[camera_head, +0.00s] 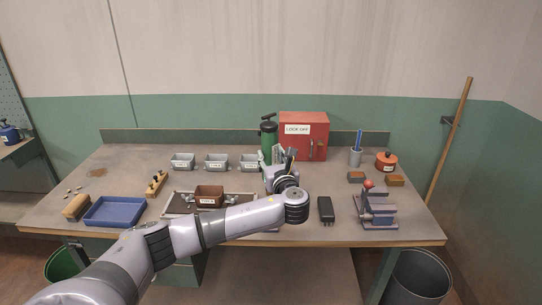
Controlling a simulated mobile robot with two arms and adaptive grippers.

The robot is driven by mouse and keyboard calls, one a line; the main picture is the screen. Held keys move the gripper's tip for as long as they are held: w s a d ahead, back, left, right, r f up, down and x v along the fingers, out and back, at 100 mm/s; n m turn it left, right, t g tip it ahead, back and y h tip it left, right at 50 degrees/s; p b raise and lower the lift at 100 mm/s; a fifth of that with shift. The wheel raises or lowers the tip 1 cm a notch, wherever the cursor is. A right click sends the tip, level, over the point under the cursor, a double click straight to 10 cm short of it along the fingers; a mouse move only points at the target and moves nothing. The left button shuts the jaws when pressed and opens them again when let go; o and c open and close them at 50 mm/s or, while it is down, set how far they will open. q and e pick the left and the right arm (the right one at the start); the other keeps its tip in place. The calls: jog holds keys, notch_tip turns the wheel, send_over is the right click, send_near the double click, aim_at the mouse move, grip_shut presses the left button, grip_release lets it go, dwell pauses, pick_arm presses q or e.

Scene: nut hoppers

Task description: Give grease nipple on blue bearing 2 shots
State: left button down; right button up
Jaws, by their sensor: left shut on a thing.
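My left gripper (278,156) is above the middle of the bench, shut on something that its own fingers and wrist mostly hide. A green cylinder with a black top (268,135) shows upright right behind the fingers. I cannot tell whether it is the thing held. A blue-grey block fixture with a red ball on top (378,207) stands on a plate at the front right. I cannot tell whether it is the blue bearing, and no grease nipple can be made out. My right gripper is not in view.
A red lock-off box (318,142) stands at the back. Grey bins (217,162), a brown hopper (209,196) and a blue tray (114,211) are to the left. A black object (326,210), a grey cup (355,157) and a red-orange can (386,162) are to the right.

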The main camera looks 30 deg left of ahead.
aim_at(272, 130)
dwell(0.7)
pick_arm(q)
jog(key=shift+d+f, duration=0.1)
jog(key=shift+f, duration=1.15)
dwell(0.6)
jog(key=shift+r, duration=0.1)
jog(key=shift+r+p, duration=1.15)
jog(key=shift+r, duration=0.2)
jog(key=shift+r, duration=0.1)
jog(key=shift+r, duration=0.2)
notch_tip(272, 130, up, 8)
jog(key=p, duration=0.8)
jog(key=shift+f, duration=0.2)
jog(key=shift+f, duration=0.1)
